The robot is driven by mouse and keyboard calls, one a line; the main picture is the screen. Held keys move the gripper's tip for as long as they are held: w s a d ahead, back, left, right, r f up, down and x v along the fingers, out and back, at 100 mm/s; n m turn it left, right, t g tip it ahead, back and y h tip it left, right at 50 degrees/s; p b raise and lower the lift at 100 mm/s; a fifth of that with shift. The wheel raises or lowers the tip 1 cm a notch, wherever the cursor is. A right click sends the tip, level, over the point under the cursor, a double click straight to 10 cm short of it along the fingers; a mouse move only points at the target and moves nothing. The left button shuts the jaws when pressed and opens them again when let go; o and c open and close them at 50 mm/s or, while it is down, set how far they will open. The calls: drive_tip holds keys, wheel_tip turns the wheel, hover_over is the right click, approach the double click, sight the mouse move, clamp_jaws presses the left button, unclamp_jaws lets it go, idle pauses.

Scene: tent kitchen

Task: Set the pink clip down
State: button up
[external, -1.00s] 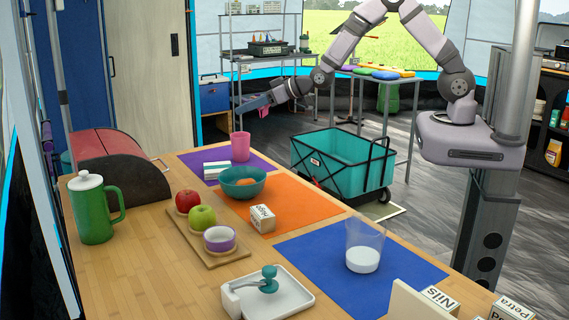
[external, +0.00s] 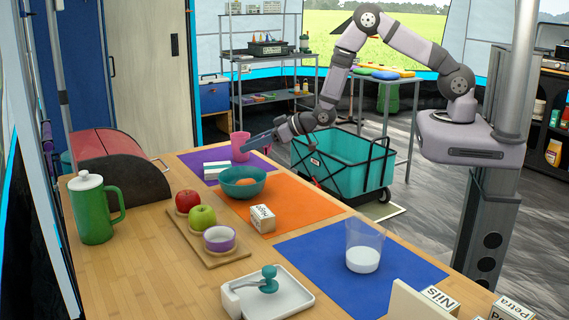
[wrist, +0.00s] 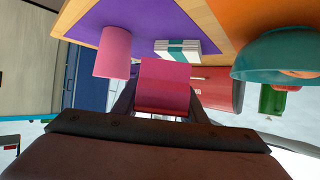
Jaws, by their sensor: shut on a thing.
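The pink clip (wrist: 164,88) is between the fingers of my gripper (wrist: 162,106) in the wrist view, a flat magenta piece jutting forward from them. In the external view my gripper (external: 259,141) is shut on it, low over the far end of the wooden table, beside the pink cup (external: 238,152). The clip is hard to make out there. I cannot tell whether it touches the table. In the wrist view, the pink cup (wrist: 113,54) is to the left of the clip and a white and teal box (wrist: 178,49) is just beyond it.
The cup and box stand on the purple mat (external: 190,158). A teal bowl (external: 243,188) is on the near side, with an orange mat (external: 300,207) under part of it. A teal wagon (external: 340,170) stands on the floor behind the table.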

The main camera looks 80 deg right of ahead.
drive_tip(key=shift+f+p, duration=0.4)
drive_tip(key=shift+f, duration=2.95)
drive_tip(key=shift+f, duration=0.1)
drive_tip(key=shift+f+b, duration=0.25)
drive_tip(key=shift+b, duration=0.1)
drive_tip(key=o, duration=1.3)
drive_tip(key=shift+r, duration=0.1)
drive_tip(key=shift+r+p, duration=0.25)
drive_tip(key=shift+p, duration=0.15)
drive_tip(key=b+v, duration=0.1)
drive_tip(key=v, duration=1.1)
